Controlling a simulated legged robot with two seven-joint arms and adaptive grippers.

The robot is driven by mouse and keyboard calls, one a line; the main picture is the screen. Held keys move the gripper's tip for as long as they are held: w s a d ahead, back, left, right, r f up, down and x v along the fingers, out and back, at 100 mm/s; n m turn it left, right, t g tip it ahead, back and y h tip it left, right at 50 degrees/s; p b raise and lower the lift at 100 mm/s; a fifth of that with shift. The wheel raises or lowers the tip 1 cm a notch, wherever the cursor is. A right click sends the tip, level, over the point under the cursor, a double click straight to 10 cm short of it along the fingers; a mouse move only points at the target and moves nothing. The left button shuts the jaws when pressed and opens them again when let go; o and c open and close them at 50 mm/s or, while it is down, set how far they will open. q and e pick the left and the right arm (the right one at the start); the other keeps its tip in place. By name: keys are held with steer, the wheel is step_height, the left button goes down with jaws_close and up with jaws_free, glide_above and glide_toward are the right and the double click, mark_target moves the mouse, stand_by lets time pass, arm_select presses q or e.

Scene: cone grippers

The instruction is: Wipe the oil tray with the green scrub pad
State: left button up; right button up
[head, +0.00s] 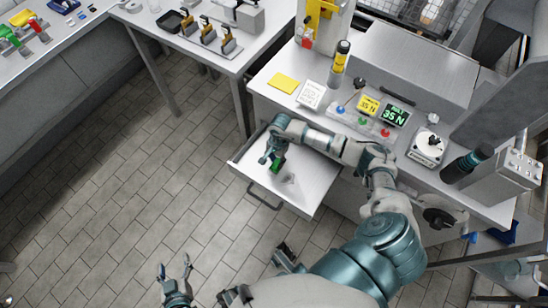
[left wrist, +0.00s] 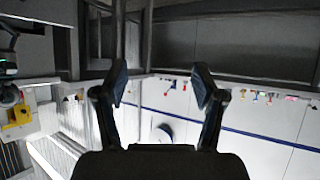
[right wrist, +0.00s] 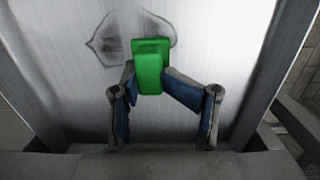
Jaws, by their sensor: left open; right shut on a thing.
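The oil tray (head: 312,182) is pulled out like a drawer from the workbench; its bare metal floor fills most of the right wrist view (right wrist: 215,50). A dark smeared stain (right wrist: 104,42) marks the floor, and a small grey mark (head: 289,179) shows in the head view. My right gripper (head: 268,158) is over the tray, shut on the green scrub pad (right wrist: 149,72), also visible in the head view (head: 278,165). The pad is at or just above the floor beside the stain; contact is unclear. My left gripper (head: 174,270) is open and empty above the floor.
The workbench behind the tray carries a yellow note (head: 283,83), a printed card (head: 311,94), a bottle (head: 340,60), force displays (head: 396,115) and a white dial device (head: 427,146). The tray's walls and front handle (head: 264,197) border the pad's space. Tiled floor lies clear at left.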

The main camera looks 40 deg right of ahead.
steer(key=shift+a+r+p, duration=0.2)
steer(key=shift+r+p, duration=0.1)
steer(key=shift+r, duration=0.85)
steer(key=shift+d+r+p, duration=0.3)
steer(key=shift+r+p, duration=0.15)
steer(key=shift+p, duration=0.05)
steer(key=shift+a+r+p, duration=0.25)
steer(key=shift+r+p, duration=0.1)
steer(key=shift+r, duration=0.35)
arm_select(q)
steer(key=s+a+f+g+y, duration=0.1)
steer(key=s+a+f+g, duration=0.2)
steer(key=s, duration=0.5)
steer(key=shift+f+g, duration=0.45)
steer(key=shift+g, duration=0.55)
steer(key=shift+w+d, duration=0.1)
steer(key=shift+w, duration=0.05)
arm_select(e)
steer(key=shift+d+f, duration=0.1)
steer(key=shift+d, duration=0.05)
